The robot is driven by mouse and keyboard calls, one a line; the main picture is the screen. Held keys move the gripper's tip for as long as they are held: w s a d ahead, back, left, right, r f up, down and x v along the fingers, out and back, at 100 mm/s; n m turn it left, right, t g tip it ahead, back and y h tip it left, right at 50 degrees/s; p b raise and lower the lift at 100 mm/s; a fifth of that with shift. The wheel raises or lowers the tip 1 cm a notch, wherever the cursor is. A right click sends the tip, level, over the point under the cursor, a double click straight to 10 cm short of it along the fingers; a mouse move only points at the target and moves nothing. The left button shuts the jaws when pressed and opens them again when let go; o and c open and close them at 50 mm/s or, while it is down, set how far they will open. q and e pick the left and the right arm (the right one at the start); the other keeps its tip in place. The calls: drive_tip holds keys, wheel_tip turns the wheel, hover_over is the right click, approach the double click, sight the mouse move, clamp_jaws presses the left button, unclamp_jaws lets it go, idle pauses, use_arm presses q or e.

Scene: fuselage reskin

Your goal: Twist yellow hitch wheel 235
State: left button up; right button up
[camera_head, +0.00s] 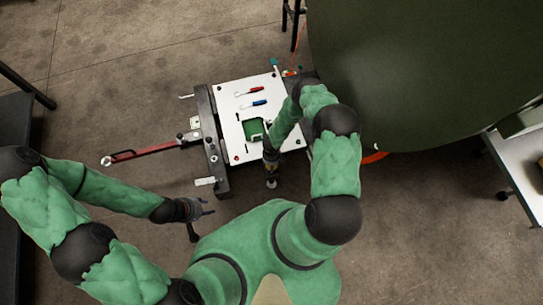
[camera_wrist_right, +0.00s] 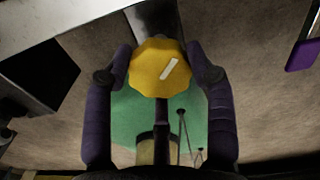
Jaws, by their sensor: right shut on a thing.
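The yellow hitch wheel (camera_wrist_right: 147,76) has a scalloped rim and a white bar mark slanting up to the right. It sits between the two fingers of my right gripper (camera_wrist_right: 160,70), which is shut on it from both sides. In the head view my right gripper (camera_head: 271,178) points down at the near edge of the cart, and the wheel cannot be made out there. My left gripper (camera_head: 204,215) is open and empty over the floor, left of my body, with its fingers spread apart.
A cart with a white top (camera_head: 230,128) holds a red-handled tool (camera_head: 257,89), a blue-handled tool (camera_head: 259,102) and a green item (camera_head: 253,130). A red tow bar (camera_head: 150,151) reaches left. The dark green fuselage (camera_head: 430,70) fills the upper right.

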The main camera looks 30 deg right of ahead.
drive_tip(key=shift+s+m, duration=0.25)
drive_tip(key=shift+m, duration=0.85)
drive_tip(key=shift+s+a+f+m, duration=0.15)
drive_tip(key=shift+s+m, duration=0.1)
drive_tip(key=shift+m, duration=0.15)
drive_tip(key=o, duration=1.2)
drive_tip(key=shift+c, duration=0.2)
drive_tip(key=shift+w, duration=0.1)
drive_tip(key=shift+w, duration=0.15)
drive_tip(key=shift+w+r, duration=0.1)
drive_tip(key=shift+r, duration=0.4)
wheel_tip(320, 180, up, 11)
